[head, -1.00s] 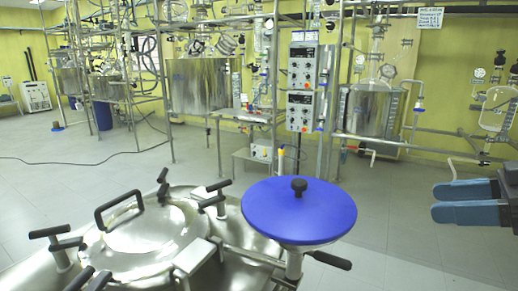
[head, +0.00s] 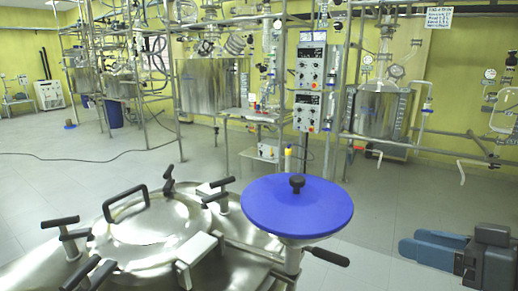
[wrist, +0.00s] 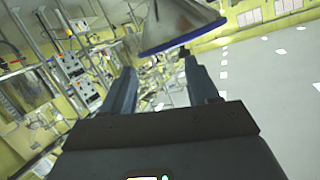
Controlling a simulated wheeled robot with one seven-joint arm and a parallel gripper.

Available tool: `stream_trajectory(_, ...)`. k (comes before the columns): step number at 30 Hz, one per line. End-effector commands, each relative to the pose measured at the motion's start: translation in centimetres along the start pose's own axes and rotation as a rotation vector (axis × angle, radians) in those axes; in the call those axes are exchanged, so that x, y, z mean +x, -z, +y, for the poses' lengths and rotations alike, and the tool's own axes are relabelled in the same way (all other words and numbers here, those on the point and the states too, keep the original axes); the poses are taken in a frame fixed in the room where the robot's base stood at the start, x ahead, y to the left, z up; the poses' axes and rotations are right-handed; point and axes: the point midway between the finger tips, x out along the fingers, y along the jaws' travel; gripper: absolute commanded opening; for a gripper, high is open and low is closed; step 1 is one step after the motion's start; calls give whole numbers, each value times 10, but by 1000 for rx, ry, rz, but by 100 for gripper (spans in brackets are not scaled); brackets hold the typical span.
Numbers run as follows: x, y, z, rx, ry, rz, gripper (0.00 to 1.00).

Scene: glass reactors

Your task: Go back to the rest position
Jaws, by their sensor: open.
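My gripper (head: 430,250) shows at the lower right of the head view, its blue fingers pointing left. It is clear of the blue round lid (head: 298,207), with floor between them. In the wrist view my gripper (wrist: 160,84) has its two fingers apart with nothing between them. The lid's blue rim and the metal funnel (wrist: 172,22) show beyond the fingertips at the top of the wrist view. In the head view the lid with its black knob (head: 297,182) sits on the funnel, whose body is mostly hidden beneath it.
A large steel vessel (head: 215,262) with black clamp handles fills the lower left. A black side handle (head: 330,257) sticks out right of the lid. Glass reactors, pipe frames and control boxes (head: 310,80) stand along the back wall. Open grey floor (head: 400,205) lies between.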

Motion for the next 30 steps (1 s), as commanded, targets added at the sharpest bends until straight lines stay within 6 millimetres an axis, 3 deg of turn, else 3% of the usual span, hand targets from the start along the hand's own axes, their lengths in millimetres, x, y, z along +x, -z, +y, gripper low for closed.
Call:
stream_trajectory(7,18,-81,-16,200,-173,43,59)
stream_trajectory(14,5,-156,-39,302,-361,58,59)
stream_trajectory(21,-37,-219,-73,303,-531,56,59)
stream_trajectory(30,-112,-258,-128,177,-652,56,59)
